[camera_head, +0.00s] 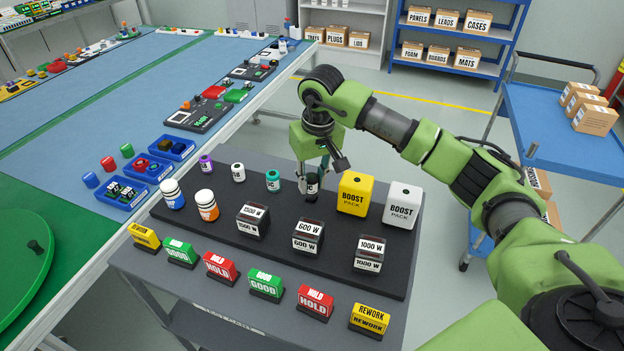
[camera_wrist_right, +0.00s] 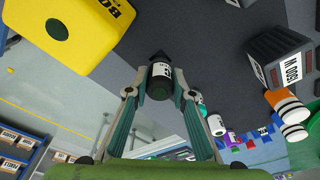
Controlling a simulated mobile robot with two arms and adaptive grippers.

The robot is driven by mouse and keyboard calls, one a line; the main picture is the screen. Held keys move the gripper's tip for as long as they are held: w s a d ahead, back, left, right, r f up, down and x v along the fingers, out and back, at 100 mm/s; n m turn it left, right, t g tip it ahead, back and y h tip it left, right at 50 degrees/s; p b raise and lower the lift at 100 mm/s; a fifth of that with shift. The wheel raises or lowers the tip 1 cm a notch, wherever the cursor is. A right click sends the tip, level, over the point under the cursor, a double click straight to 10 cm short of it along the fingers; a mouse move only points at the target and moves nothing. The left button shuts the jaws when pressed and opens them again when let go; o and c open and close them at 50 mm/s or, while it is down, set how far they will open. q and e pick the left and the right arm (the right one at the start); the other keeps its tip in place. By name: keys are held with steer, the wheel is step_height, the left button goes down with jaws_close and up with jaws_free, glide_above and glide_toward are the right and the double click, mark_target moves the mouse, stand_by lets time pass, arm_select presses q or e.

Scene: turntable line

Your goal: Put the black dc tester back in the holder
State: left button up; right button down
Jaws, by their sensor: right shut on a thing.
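The black dc tester (camera_head: 312,185) is a small dark cylinder with a white label. My right gripper (camera_head: 314,172) is shut on it, with the fingers pointing down. In the right wrist view the tester (camera_wrist_right: 160,88) is between the two fingertips of my right gripper (camera_wrist_right: 161,97). It is at the back of the black holder board (camera_head: 208,233), in line with the teal, white and purple testers. I cannot tell whether its base touches the board. My left gripper is not in view.
A teal tester (camera_head: 273,181) stands to the left. A yellow boost pack (camera_head: 355,194) is close on the right, with a white one (camera_head: 402,205) beyond it. The black 600 W block (camera_head: 307,237) stands in front. Coloured signs line the table's front edge.

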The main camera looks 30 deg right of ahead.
steer(key=shift+f+b, duration=0.85)
steer(key=shift+f, duration=0.25)
steer(key=c, duration=1.7)
jaws_free()
